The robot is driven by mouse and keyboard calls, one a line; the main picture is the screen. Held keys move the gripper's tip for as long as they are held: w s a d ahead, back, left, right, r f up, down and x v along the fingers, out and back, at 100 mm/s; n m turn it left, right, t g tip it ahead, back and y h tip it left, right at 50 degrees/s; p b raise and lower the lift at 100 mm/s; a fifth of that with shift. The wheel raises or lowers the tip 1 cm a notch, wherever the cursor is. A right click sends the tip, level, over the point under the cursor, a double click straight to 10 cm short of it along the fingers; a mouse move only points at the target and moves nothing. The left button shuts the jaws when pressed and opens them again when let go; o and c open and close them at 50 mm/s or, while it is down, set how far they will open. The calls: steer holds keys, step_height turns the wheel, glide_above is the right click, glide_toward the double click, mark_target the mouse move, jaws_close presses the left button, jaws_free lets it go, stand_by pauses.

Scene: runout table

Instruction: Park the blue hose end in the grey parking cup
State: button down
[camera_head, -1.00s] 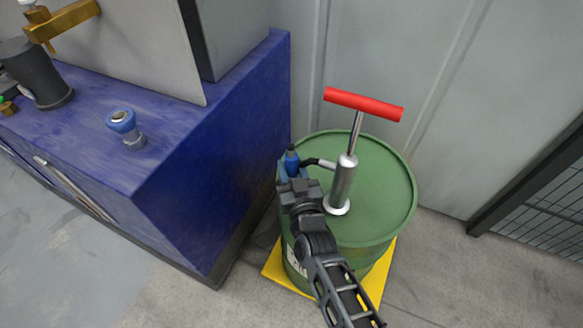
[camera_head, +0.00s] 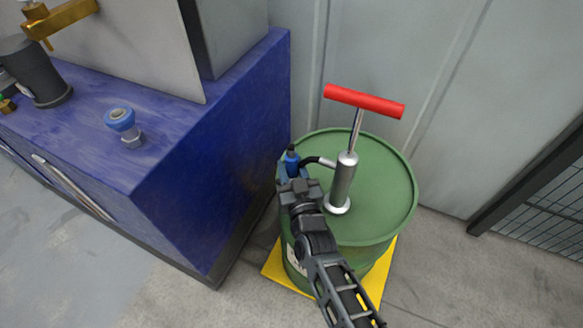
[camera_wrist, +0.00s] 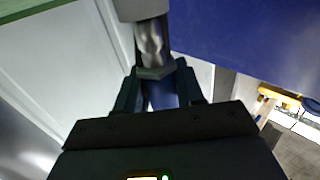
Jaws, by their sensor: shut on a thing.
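My gripper (camera_head: 291,178) is shut on the blue hose end (camera_head: 291,161), at the left rim of the green drum. The hose end is upright with a dark tip, and a short black hose (camera_head: 311,161) runs from it to the hand pump. In the wrist view, my gripper (camera_wrist: 158,92) closes around a blue part below a shiny metal section (camera_wrist: 152,42) with a grey piece at the top edge. A dark grey cup-like cylinder (camera_head: 46,80) stands on the blue cabinet at the far left, well away from my gripper; I cannot tell its inside.
A silver pump (camera_head: 343,182) with a red T-handle (camera_head: 364,101) stands on the green drum (camera_head: 385,195). The blue cabinet (camera_head: 215,150) bears a blue-ringed fitting (camera_head: 121,120) and a grey box (camera_head: 140,45). Brass fittings (camera_head: 60,20) show at the upper left. A wall is behind.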

steer(key=shift+f+b, duration=0.35)
steer(key=shift+f, duration=0.05)
steer(key=c, duration=0.6)
jaws_free()
steer(key=shift+s, duration=0.1)
steer(key=shift+p+v, duration=0.9)
steer(key=shift+v, duration=2.9)
steer(key=s+d+r+m+h, duration=0.1)
steer(key=s+d+r+h, duration=0.1)
steer(key=s+d, duration=1.6)
steer(key=s+d+r+m+h, duration=0.1)
steer(key=s+r, duration=0.5)
steer(key=s, duration=0.1)
steer(key=s+d+r+m+g+h, duration=0.1)
steer(key=s+d+r, duration=0.1)
steer(key=s+r, duration=0.4)
steer(key=s+d+r+g+h, duration=0.1)
steer(key=s+d+r, duration=0.1)
steer(key=s+r, duration=0.4)
steer(key=shift+s+m+h, duration=0.4)
steer(key=shift+s, duration=0.6)
